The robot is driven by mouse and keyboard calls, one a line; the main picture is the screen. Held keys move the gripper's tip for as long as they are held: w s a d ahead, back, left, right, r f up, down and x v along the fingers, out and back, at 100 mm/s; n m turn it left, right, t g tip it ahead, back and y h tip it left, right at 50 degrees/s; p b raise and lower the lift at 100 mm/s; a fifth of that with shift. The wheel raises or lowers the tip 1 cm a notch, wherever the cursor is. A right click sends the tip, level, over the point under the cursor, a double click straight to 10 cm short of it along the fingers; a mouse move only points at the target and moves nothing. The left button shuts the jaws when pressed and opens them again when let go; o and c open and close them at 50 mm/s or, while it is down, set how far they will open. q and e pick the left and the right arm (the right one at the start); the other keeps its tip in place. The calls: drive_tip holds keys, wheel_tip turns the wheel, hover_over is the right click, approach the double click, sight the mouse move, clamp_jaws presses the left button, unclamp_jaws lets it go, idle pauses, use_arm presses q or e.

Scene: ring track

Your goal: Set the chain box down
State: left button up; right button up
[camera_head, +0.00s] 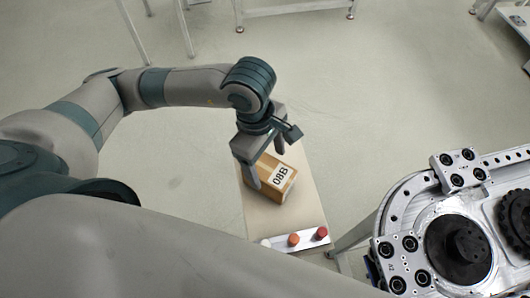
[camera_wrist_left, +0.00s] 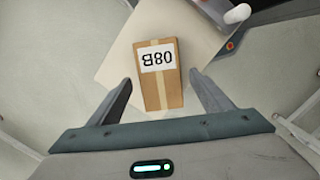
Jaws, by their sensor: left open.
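The chain box (camera_head: 276,179) is a brown cardboard box with a white label reading 08B. It rests on a narrow beige table (camera_head: 312,205) in the head view. My left gripper (camera_head: 266,166) is above the box with its fingers apart. In the left wrist view the box (camera_wrist_left: 158,88) lies between and just beyond the open fingertips of my left gripper (camera_wrist_left: 160,88), with a gap visible on each side. The label is upside down there. My right gripper is in neither view.
A white strip with red and orange buttons (camera_head: 294,240) sits at the table's near end. A metal ring track (camera_head: 410,190) with a dark hub stands to the right. Metal table legs (camera_head: 300,8) show at the top. The floor (camera_head: 370,80) between is clear.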

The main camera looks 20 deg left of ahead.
use_arm(q)
drive_tip(key=r, duration=0.3)
drive_tip(key=shift+w+a+r+b, duration=0.1)
drive_tip(key=shift+a+r+b, duration=0.15)
drive_tip(key=shift+b, duration=0.1)
drive_tip(key=shift+r, duration=0.35)
idle(0.3)
